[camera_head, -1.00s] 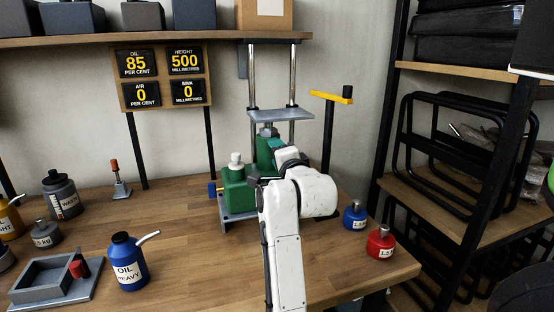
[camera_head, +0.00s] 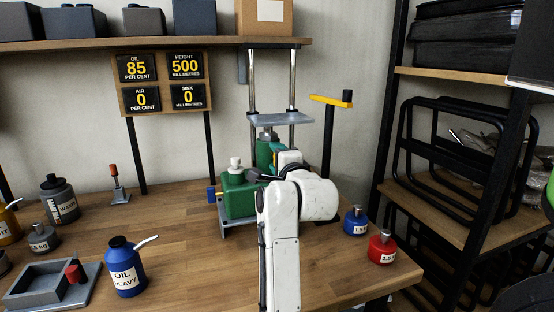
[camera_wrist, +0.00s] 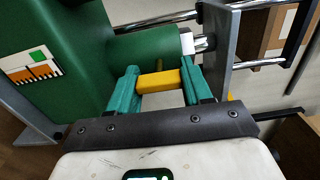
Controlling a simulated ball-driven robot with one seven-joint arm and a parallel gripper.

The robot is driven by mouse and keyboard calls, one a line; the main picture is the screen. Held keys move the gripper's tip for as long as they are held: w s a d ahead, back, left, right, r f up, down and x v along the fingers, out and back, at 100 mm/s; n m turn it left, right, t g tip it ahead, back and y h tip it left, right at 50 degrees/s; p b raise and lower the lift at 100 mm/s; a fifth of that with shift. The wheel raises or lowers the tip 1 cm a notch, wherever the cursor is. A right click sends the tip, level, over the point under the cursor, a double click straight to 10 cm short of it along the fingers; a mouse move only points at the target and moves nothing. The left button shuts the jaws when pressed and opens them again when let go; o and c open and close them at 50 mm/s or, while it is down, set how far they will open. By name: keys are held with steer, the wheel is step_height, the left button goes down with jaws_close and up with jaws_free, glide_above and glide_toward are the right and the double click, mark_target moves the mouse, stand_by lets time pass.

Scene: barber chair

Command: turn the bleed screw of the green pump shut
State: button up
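The green pump (camera_head: 237,198) stands on a grey base on the workbench, with a white cap on top. In the wrist view its green body (camera_wrist: 60,50) fills the upper left, with a green cylinder (camera_wrist: 148,50) beside it. My gripper (camera_wrist: 158,84) has teal fingers, one at each end of a short yellow bar, apparently the bleed screw's handle (camera_wrist: 158,82). The bar fills the gap and appears to touch both fingers. In the head view my gripper (camera_head: 274,158) is at the pump's right side, mostly hidden by my wrist.
A grey lift plate (camera_head: 280,119) on chrome rods stands behind. A black post with a yellow handle (camera_head: 331,101) is to its right. Blue (camera_head: 355,222) and red (camera_head: 381,248) weights stand front right. The board (camera_head: 162,82) reads oil 85, air 0, height 500, sink 0.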

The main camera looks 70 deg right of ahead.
steer(key=shift+o, duration=1.4)
steer(key=shift+s+d, duration=0.2)
steer(key=shift+s, duration=0.05)
steer(key=shift+o, duration=0.6)
steer(key=shift+w+a, duration=0.1)
steer(key=v, duration=1)
steer(key=shift+s+a+b, duration=0.2)
steer(key=shift+a+b, duration=0.1)
